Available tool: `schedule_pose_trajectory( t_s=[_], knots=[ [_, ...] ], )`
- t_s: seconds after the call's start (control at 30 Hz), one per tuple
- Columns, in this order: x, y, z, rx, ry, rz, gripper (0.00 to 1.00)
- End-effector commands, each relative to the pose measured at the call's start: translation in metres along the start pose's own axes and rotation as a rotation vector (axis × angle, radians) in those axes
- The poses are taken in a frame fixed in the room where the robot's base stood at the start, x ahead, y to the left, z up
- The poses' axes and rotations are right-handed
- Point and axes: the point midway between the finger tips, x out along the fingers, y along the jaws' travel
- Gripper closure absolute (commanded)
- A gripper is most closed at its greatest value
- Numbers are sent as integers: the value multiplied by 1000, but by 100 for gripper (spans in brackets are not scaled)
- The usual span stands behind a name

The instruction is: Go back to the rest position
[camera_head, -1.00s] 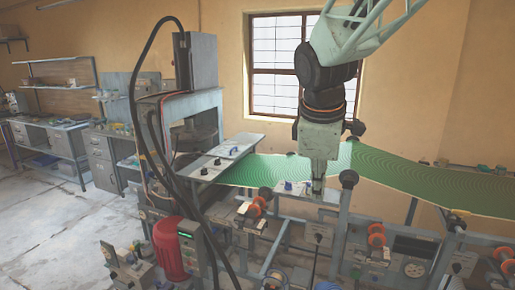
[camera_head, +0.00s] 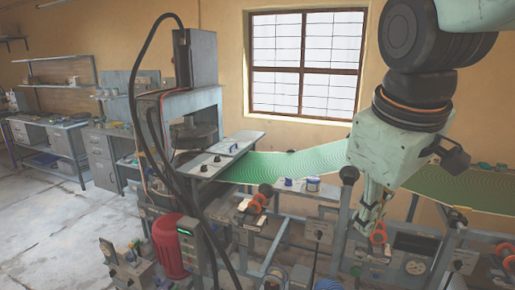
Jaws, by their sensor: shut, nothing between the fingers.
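My gripper (camera_head: 371,238) points downward at the right of the middle, in front of the green patterned sheet (camera_head: 290,166). It is shut and holds nothing. My arm hides part of the sheet and the machine behind it. The press (camera_head: 193,130) stands to the left, with a dark round part inside its frame.
Orange rollers (camera_head: 378,232) and a gauge (camera_head: 415,267) are on the machine's front near my gripper. A red motor (camera_head: 171,248) and black cables stand at the left front. Workbenches (camera_head: 65,140) line the far left. The floor at the left is clear.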

Motion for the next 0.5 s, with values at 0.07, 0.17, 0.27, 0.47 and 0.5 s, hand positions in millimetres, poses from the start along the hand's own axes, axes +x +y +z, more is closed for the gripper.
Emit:
schedule_pose_trajectory(
  t_s=[0.07, 0.17, 0.27, 0.47, 0.5],
  knots=[
    [-3, -6, 14, 49, 4, -3, 100],
    [-7, -15, 30, 112, 8, -8, 100],
    [-10, -23, 46, 175, 13, -12, 100],
    [-14, -41, 77, 300, 20, -23, 100],
    [-15, -45, 84, 324, 22, -25, 100]
  ],
)
